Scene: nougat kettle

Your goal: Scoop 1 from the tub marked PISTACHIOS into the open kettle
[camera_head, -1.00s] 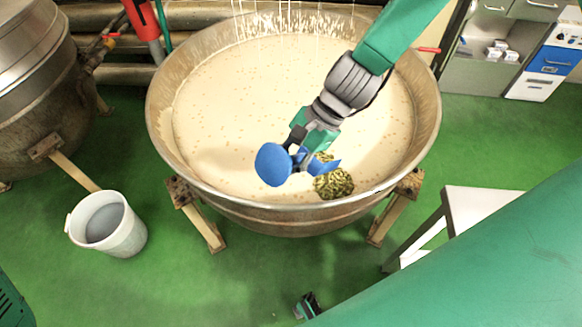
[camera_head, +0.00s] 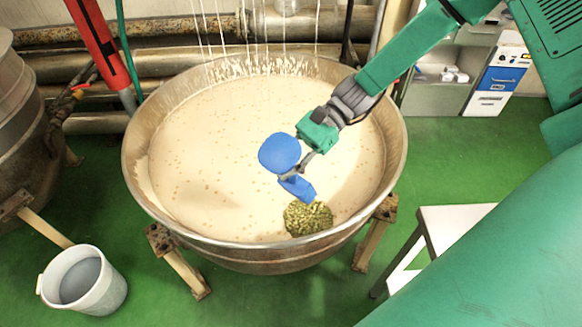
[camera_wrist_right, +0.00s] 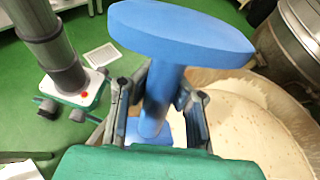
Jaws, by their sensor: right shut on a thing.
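My right gripper (camera_head: 296,174) is shut on a blue scoop (camera_head: 280,153), above the front part of the open kettle (camera_head: 133,170). The scoop's round end faces up and its lower end points down, just above a heap of green pistachios (camera_head: 308,219). The heap lies on the pale nougat mass near the front rim. The tub marked PISTACHIOS is not in view. My left gripper is not in view.
A white bucket (camera_head: 112,291) stands on the green floor at lower left. A second metal kettle (camera_head: 25,130) is at the left edge. A white-topped table (camera_head: 450,222) stands at right. Pipes (camera_head: 200,38) run behind the kettle, with a red post (camera_head: 97,40).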

